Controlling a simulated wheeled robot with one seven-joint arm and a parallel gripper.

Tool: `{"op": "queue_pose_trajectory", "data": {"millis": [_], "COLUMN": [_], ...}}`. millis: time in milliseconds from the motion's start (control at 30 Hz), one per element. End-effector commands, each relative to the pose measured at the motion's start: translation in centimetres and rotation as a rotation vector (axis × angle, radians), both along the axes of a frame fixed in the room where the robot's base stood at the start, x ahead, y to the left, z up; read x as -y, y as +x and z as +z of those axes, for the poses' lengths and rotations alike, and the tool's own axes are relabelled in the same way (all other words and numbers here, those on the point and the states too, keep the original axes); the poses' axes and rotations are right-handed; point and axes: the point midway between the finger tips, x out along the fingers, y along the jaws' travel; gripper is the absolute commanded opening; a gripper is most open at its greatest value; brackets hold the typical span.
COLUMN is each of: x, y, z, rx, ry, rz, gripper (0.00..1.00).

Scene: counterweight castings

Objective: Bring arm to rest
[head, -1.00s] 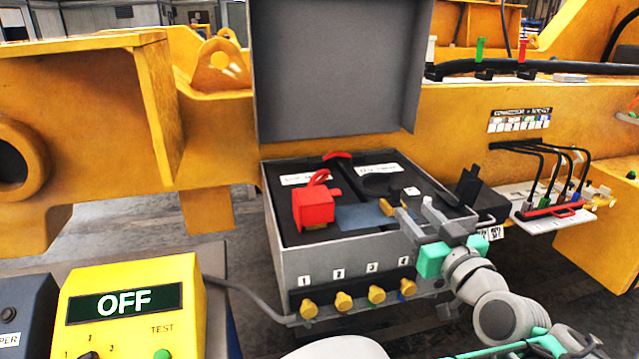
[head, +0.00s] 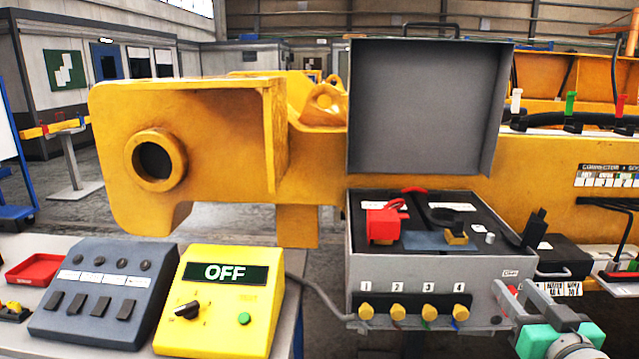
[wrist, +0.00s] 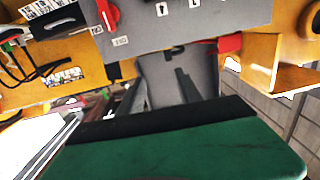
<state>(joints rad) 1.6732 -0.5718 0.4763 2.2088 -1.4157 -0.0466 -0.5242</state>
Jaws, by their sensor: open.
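My gripper (head: 522,304) shows at the lower right of the head view, grey fingers with teal parts. It is open and its fingers point up and left, beside the right front corner of the grey box (head: 358,272). The box's lid (head: 428,112) stands open, and a red block (head: 381,226) and a small yellow piece (head: 456,238) sit inside.
A yellow test unit (head: 222,318) reading OFF and a dark button panel (head: 98,303) stand at the lower left. A red tray (head: 40,268) lies further left. A yellow beam structure (head: 230,130) runs behind the box. Black cables and a connector shelf are at the right.

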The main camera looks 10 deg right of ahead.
Motion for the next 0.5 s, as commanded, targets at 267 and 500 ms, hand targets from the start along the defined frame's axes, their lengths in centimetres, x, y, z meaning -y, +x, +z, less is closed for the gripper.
{"op": "queue_pose_trajectory", "data": {"millis": [267,500], "x": [-2.9,-8.2], "y": [3.3,6.8], "z": [-3.6,-9.0], "rx": [-0.130,-0.337], "ry": [0.059,0.134], "rz": [0.086,0.202], "gripper": [0.42,0.42]}}
